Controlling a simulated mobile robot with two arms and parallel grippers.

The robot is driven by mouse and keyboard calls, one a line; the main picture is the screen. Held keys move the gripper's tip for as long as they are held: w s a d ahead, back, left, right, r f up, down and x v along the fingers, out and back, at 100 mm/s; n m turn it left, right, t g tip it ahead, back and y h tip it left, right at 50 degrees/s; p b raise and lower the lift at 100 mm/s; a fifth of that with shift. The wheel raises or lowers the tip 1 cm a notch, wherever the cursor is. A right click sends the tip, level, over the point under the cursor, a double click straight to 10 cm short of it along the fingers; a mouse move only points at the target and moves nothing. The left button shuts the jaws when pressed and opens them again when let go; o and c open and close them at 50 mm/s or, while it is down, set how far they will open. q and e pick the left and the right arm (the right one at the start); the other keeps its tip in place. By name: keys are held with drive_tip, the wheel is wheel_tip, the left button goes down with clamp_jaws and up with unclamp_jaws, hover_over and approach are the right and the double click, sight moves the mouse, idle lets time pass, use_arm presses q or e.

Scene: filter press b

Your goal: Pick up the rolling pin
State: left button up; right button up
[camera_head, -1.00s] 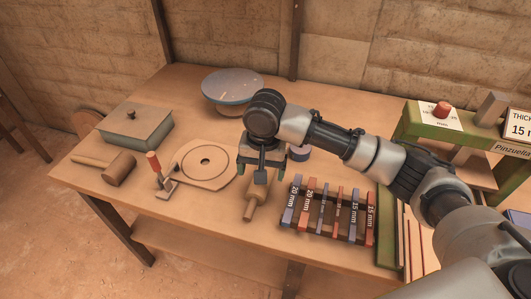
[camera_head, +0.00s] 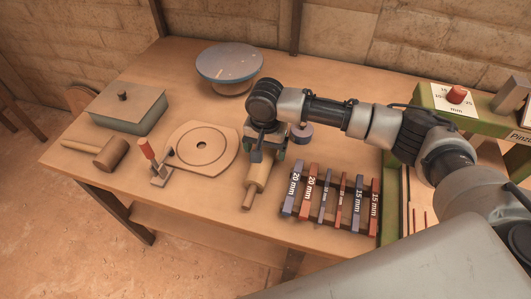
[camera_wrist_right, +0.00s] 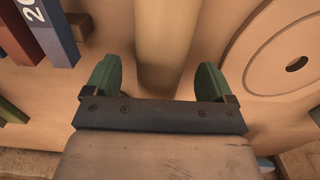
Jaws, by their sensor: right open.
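The rolling pin (camera_head: 258,174) is pale wood and lies on the table, one handle toward the front edge. My right gripper (camera_head: 266,142) is above its far part and hides that end in the head view. In the right wrist view the rolling pin (camera_wrist_right: 166,45) runs between the two green fingertips of my right gripper (camera_wrist_right: 160,85). The fingers are apart, with a gap on each side of the pin, so the gripper is open and empty. I cannot tell the exact height above the pin. My left gripper is not in view.
A rack of labelled thickness strips (camera_head: 331,205) lies close right of the pin. A round-holed wooden board (camera_head: 215,163) and a red-handled clamp (camera_head: 150,155) lie left.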

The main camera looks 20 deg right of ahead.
drive_tip(key=shift+f, duration=0.8)
drive_tip(key=shift+r, duration=0.1)
drive_tip(key=c, duration=1.2)
drive_tip(key=shift+c, duration=0.2)
